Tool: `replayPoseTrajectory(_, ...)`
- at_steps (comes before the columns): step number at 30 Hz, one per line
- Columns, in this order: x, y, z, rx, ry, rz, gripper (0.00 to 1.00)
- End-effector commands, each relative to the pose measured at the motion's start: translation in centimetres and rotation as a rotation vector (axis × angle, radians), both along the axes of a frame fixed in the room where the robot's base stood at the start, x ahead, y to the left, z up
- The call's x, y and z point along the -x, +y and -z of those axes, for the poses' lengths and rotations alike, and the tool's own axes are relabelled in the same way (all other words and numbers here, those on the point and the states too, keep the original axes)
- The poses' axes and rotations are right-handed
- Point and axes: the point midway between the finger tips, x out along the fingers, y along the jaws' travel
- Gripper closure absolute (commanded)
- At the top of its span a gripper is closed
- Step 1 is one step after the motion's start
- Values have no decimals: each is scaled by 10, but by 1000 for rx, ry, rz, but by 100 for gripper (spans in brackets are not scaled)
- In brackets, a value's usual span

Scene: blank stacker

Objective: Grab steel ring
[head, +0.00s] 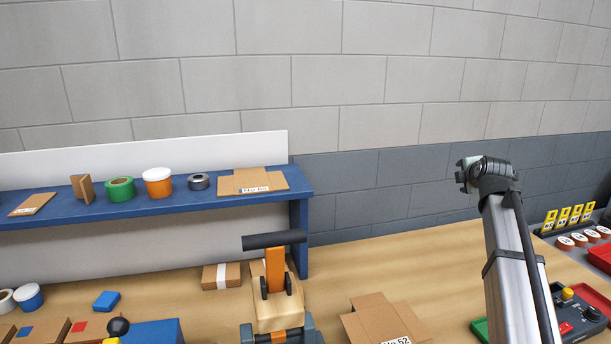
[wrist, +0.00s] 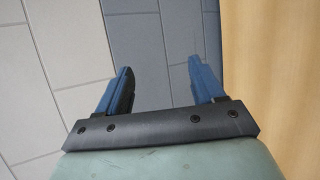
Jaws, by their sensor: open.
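A small grey ring (head: 199,181), the only steel-looking ring I can make out, lies flat on the blue shelf (head: 150,209). It sits between an orange tub with a white lid and a flattened cardboard box. My gripper shows in the wrist view (wrist: 160,70) with its two blue fingers apart and nothing between them. It faces the grey wall, with a wooden surface at the right of that view. In the head view my arm stands at the right, well away from the ring, and its fingers cannot be made out. The ring is not in the wrist view.
The orange tub (head: 158,188) and a green tape roll (head: 121,190) stand left of the ring, the flattened cardboard (head: 252,182) right of it. The bench's back right stretch is clear.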

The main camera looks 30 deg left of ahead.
Motion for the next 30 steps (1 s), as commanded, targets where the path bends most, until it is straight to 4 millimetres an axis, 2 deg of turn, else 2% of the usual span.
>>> replayPoseTrajectory(1, 15, 25, -8, 56, -14, -38, 32)
replayPoseTrajectory(3, 33, 53, -16, 138, -30, -80, 32)
replayPoseTrajectory(12, 114, 158, -44, 453, -103, -245, 32)
replayPoseTrajectory(21, 205, 241, -71, 741, -190, -374, 32)
replayPoseTrajectory(30, 300, 308, -94, 974, -285, -470, 32)
